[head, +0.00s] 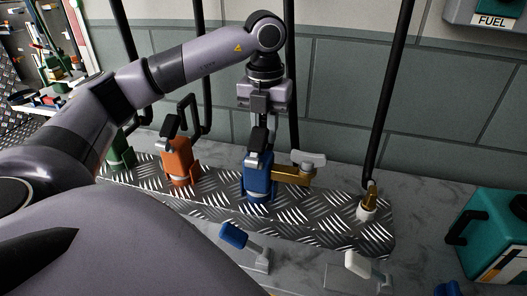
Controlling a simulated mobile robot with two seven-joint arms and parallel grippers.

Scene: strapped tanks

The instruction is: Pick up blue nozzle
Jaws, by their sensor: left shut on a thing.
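The blue nozzle (258,177) stands upright on a diamond-plate metal strip, with a black and grey top part. My left gripper (268,127) reaches down from above and is shut on the upper part of the blue nozzle. The gripper partly hides this top, and the exact finger contact is too small to see. My right gripper is not in view.
An orange nozzle (179,160) and a green one (119,152) stand to the left. A brass fitting with a grey handle (306,159) sits close on the right. A brass-tipped hose (372,190) stands farther right. A teal box (490,236) is at the right edge.

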